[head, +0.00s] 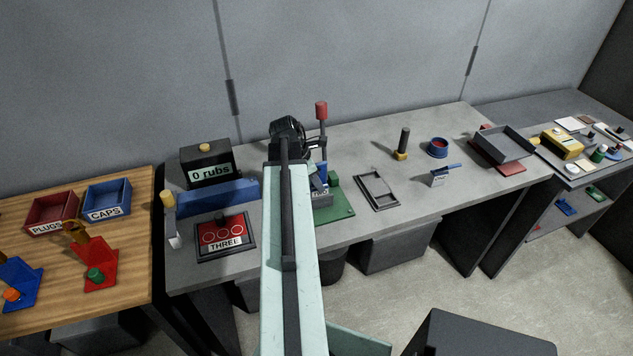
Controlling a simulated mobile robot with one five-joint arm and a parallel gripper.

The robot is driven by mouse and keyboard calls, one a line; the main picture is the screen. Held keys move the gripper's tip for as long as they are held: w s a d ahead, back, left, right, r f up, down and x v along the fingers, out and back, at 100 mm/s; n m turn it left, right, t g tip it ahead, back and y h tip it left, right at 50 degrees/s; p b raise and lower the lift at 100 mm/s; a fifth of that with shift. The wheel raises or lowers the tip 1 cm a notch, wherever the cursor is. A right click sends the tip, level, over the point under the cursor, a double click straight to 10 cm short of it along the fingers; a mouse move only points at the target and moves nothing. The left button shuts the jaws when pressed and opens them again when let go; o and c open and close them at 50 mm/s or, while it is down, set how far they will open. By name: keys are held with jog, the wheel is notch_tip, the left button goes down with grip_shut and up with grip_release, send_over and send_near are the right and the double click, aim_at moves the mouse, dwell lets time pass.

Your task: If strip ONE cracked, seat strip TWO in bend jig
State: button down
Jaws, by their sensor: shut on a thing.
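My gripper (288,128) is at the far end of my pale green arm, over the back of the grey bench. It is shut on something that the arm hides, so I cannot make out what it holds. Just right of it stands what looks like the bend jig (343,207), a green base with an upright lever ending in a red knob (321,110). A grey block with a small label and a blue piece sit on this base, partly behind my arm. I cannot pick out strip ONE or strip TWO for certain, nor see any crack.
Left of my arm are a red panel labelled THREE (222,235), a blue bar (218,197) and a box reading "0 rubs" (209,170).

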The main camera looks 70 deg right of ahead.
jog(key=shift+f+b, duration=0.8)
jog(key=shift+f, duration=0.05)
dwell(0.6)
jog(key=c, duration=1.1)
grip_release()
jog(key=shift+o, duration=0.2)
jog(key=shift+r, duration=0.1)
jog(key=p+v, duration=0.7)
jog(key=shift+a+r, duration=0.15)
jog(key=shift+r, duration=0.1)
jog(key=shift+w, duration=0.15)
